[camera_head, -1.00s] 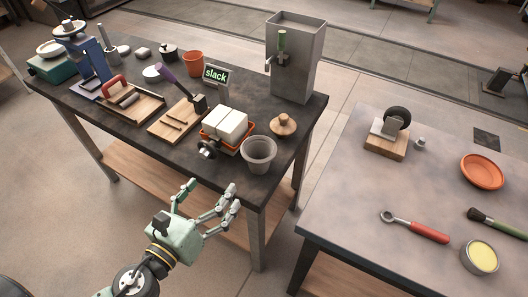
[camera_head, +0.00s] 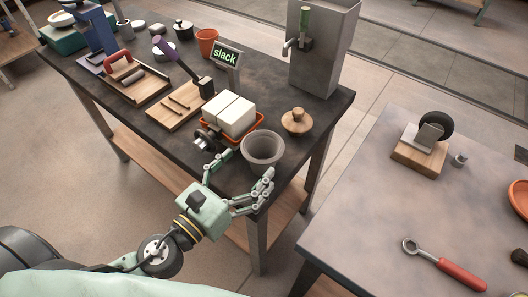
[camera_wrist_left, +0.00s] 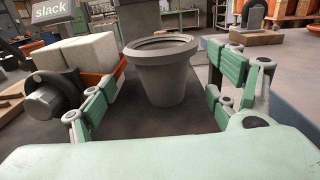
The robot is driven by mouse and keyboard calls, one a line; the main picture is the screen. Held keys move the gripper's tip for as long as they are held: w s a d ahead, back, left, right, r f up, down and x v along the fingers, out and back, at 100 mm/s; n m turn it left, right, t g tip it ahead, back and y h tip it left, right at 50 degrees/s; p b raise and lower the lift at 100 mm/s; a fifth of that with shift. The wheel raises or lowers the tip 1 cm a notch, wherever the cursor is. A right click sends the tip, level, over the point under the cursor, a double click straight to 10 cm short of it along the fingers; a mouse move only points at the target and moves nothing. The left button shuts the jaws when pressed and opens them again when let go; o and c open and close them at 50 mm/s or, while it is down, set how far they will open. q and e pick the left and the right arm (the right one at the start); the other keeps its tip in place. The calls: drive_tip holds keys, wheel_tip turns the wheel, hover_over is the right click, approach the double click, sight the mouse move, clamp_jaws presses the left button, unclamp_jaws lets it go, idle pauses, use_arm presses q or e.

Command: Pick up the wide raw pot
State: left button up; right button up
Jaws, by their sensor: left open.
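The wide raw pot (camera_head: 262,149) is a grey, open-topped pot with a thick rim. It stands upright near the front right corner of the dark table. In the left wrist view the pot (camera_wrist_left: 163,78) is ahead, between the spread fingers. My left gripper (camera_head: 238,180) is open at the table's front edge, just short of the pot. Its fingers reach toward both sides of the pot, and in the wrist view gaps show between them and its wall. My right gripper is not in view.
Left of the pot are an orange tray (camera_head: 258,127) with white blocks (camera_head: 230,112) and a dark round-ended object (camera_head: 203,140). A wooden knobbed lid (camera_head: 296,121) sits behind right. A tall grey box (camera_head: 325,50) stands farther back. A second table (camera_head: 390,215) is at right.

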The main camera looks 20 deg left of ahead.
sight(271, 142)
use_arm(q)
drive_tip(key=shift+w+d+r, duration=0.1)
drive_tip(key=shift+w, duration=0.1)
drive_tip(key=shift+w+d+r+p, duration=0.1)
drive_tip(key=shift+w+p, duration=0.15)
drive_tip(key=shift+p, duration=0.05)
drive_tip(key=x, duration=0.1)
drive_tip(key=p+x, duration=0.2)
drive_tip(key=x, duration=0.1)
drive_tip(key=shift+d+r, duration=0.1)
drive_tip(key=shift+r, duration=0.25)
drive_tip(key=shift+w+d+f+p, duration=0.15)
drive_tip(key=shift+w+p, duration=0.15)
drive_tip(key=shift+w, duration=0.05)
drive_tip(key=c, duration=1.3)
drive_tip(key=shift+c, duration=0.2)
